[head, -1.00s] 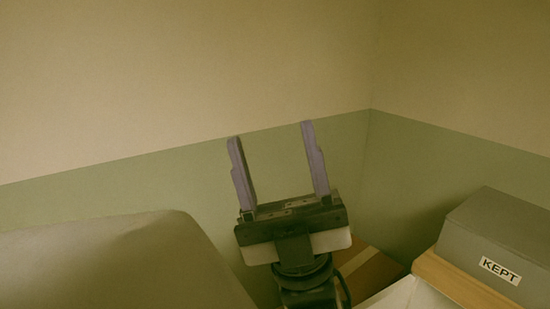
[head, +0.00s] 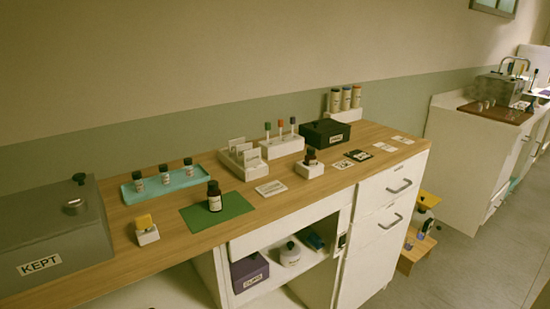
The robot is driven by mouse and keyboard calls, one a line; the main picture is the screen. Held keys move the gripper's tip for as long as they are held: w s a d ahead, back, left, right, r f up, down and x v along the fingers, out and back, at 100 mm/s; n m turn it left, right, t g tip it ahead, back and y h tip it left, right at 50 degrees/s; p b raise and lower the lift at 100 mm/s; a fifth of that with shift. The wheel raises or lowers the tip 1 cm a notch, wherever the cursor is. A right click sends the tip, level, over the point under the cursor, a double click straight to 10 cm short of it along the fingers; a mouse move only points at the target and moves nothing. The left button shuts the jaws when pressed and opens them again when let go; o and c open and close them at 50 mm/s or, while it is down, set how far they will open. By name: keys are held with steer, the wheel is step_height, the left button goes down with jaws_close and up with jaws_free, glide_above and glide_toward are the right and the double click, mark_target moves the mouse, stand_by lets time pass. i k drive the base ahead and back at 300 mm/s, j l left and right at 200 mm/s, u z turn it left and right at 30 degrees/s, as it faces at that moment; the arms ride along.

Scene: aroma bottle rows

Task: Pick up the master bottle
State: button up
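A dark bottle (head: 214,197) with a black cap and white label stands upright on a green mat (head: 238,206), near the middle of the wooden bench. It is the largest dark bottle in view; its label is too small to read, so I cannot confirm it is the master bottle. Several smaller dark bottles (head: 165,174) stand in a row on a teal tray (head: 150,193) behind it. Another small dark bottle (head: 310,158) stands in a white holder (head: 309,172) to the right. My gripper is not in view.
A grey box marked KEPT (head: 50,238) fills the bench's left end. A white block with a yellow piece (head: 146,231) stands left of the mat. White racks (head: 243,162), a black box (head: 325,134) and cards (head: 270,188) lie right. The bench front before the mat is clear.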

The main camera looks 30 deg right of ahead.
mark_target(309, 160)
steer(key=l, duration=1.05)
steer(key=i+l, duration=0.1)
steer(key=l, duration=0.2)
steer(key=i+l, duration=0.1)
steer(key=l, duration=0.25)
steer(key=i+l, duration=0.1)
steer(key=l, duration=0.2)
steer(key=i, duration=0.7)
